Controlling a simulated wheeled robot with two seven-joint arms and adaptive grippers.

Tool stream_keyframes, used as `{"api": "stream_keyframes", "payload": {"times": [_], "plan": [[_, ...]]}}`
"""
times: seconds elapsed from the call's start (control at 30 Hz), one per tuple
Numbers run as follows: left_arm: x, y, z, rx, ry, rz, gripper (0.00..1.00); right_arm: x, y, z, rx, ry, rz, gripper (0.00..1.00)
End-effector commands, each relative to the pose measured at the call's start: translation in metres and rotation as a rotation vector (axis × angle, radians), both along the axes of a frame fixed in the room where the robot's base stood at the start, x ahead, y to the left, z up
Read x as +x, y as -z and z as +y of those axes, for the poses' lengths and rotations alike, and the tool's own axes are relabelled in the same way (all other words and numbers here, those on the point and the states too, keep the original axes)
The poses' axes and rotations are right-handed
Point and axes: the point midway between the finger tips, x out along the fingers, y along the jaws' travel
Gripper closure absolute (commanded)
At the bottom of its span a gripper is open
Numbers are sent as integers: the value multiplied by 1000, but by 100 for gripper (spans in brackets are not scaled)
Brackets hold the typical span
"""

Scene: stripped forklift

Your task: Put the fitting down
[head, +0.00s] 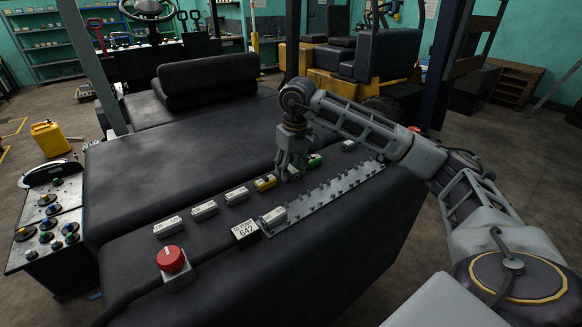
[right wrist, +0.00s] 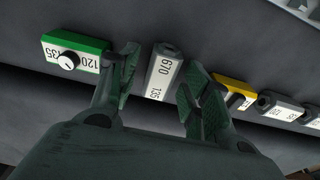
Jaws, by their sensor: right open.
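My right gripper (head: 291,172) points down at the row of fittings on the black surface. It is open. In the right wrist view a grey fitting (right wrist: 164,74) with a white label reading 670 and 135 stands between its two fingers, with gaps beside it. That fitting is mostly hidden by the gripper in the head view. A green fitting (head: 315,160) is on one side of it and a yellow fitting (head: 265,183) on the other. My left gripper is not in view.
Grey fittings (head: 204,210) continue the row. A pegged metal rail (head: 330,194) runs alongside, with a grey fitting (head: 274,216) at its near end. A card (head: 246,231) reading 642 and a red knob (head: 171,257) are near the front. A seat cushion (head: 205,78) stands behind.

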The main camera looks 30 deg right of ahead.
Motion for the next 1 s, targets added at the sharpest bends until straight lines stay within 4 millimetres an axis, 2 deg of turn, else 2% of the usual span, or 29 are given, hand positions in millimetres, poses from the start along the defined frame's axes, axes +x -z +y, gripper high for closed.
{"api": "stream_keyframes", "payload": {"times": [0.27, 0.8, 1.0], "plan": [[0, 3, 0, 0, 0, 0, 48, -2, -23, 0, 0, 0, -4, 52], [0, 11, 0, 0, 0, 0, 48, -10, -89, 0, 1, 0, -3, 52], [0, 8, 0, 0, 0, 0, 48, -12, -107, -1, -1, 0, -1, 52]]}}
